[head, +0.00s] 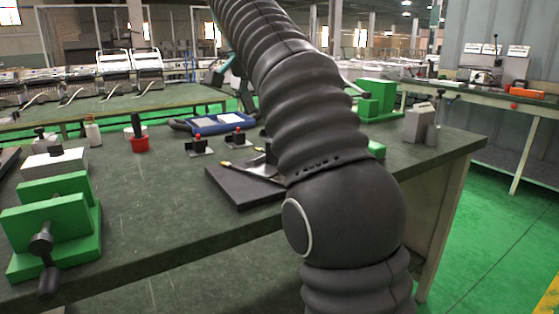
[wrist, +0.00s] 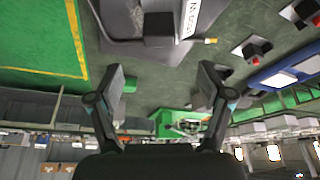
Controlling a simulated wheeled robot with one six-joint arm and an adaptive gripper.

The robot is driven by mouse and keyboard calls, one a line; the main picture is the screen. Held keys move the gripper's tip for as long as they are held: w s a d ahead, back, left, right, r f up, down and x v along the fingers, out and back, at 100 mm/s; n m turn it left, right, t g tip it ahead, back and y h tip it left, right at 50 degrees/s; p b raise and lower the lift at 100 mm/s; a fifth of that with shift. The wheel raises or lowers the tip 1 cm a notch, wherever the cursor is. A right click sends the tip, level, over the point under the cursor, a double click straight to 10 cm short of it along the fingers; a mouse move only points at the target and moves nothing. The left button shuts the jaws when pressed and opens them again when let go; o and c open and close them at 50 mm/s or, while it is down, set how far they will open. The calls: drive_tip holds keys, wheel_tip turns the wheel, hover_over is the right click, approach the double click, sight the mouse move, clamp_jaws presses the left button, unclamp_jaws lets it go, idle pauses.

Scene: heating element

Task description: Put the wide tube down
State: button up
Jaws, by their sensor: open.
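My gripper (wrist: 160,84) is open in the wrist view, its two fingers wide apart with nothing between them. In the head view my dark ribbed arm hides it. I cannot pick out the wide tube with certainty. A pale, labelled piece (wrist: 190,18) lies on a dark plate (wrist: 120,42) at the top of the wrist view, apart from the fingers. A slim item with a yellow tip (head: 226,164) lies on the same dark plate (head: 236,190) in the head view, partly hidden by my arm.
A green bench (head: 150,220) holds a green clamp (head: 50,225) at left, a red-based item (head: 139,140), a blue device (head: 222,122), small red-topped stands (head: 199,147), and a green block (head: 377,97) and grey block (head: 419,122) at right.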

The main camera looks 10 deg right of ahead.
drive_tip(key=shift+x, duration=5.2)
clamp_jaws()
